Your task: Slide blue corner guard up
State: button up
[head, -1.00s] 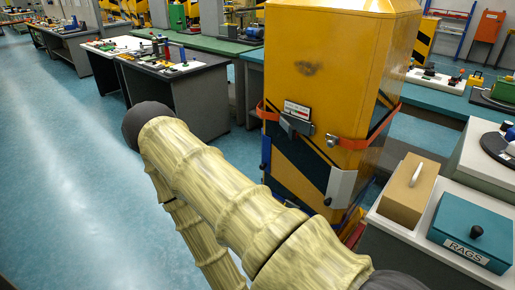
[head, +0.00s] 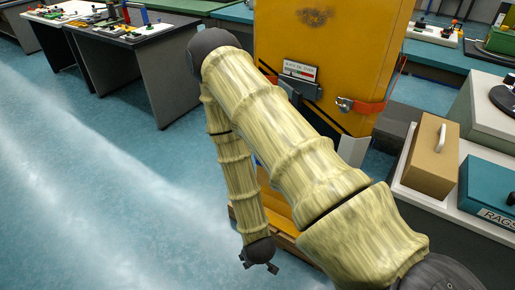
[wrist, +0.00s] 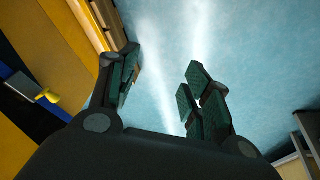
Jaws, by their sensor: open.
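The yellow cabinet (head: 330,60) stands in the middle of the head view, mostly behind my arm. The blue corner guard is almost wholly hidden there; only a thin blue sliver (head: 257,160) shows beside my arm at the cabinet's left corner. In the wrist view a dark blue strip with a yellow knob (wrist: 47,97) lies at the left edge; I cannot tell if it is the guard. My gripper (head: 259,265) hangs low in front of the cabinet's left side, pointing down. Its fingers (wrist: 158,75) are apart with only floor between them.
An orange strap with a metal latch (head: 345,104) crosses the cabinet below a label plate (head: 299,70). At right a counter holds a tan box (head: 430,155) and a teal rags box (head: 488,195). Grey workbenches (head: 150,65) stand at back left. The floor (head: 90,190) at left is clear.

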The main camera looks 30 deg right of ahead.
jog(key=w+d+m+t+h+b, duration=0.1)
jog(key=w+d+t+h+b, duration=0.25)
jog(key=w+b, duration=0.65)
jog(key=w+d+m+t+h+b, duration=0.1)
jog(key=w+d+t+h+b, duration=0.3)
jog(key=w, duration=1.1)
jog(key=w+d+r+m+g+h+b, duration=0.4)
jog(key=w+d+r+m+h+b, duration=0.55)
jog(key=b, duration=0.95)
jog(key=shift+n+y, duration=0.9)
jog(key=shift+n, duration=0.05)
jog(key=shift+r+b+x, duration=0.3)
jog(key=shift+b+x, duration=0.3)
jog(key=shift+x, duration=1.2)
jog(key=shift+r+b+x, duration=0.3)
jog(key=shift+b+x, duration=0.3)
jog(key=shift+x, duration=1.25)
jog(key=shift+r+b+x, duration=0.3)
jog(key=shift+b+x, duration=0.3)
jog(key=shift+x, duration=1.2)
jog(key=shift+w, duration=0.1)
grip_shut()
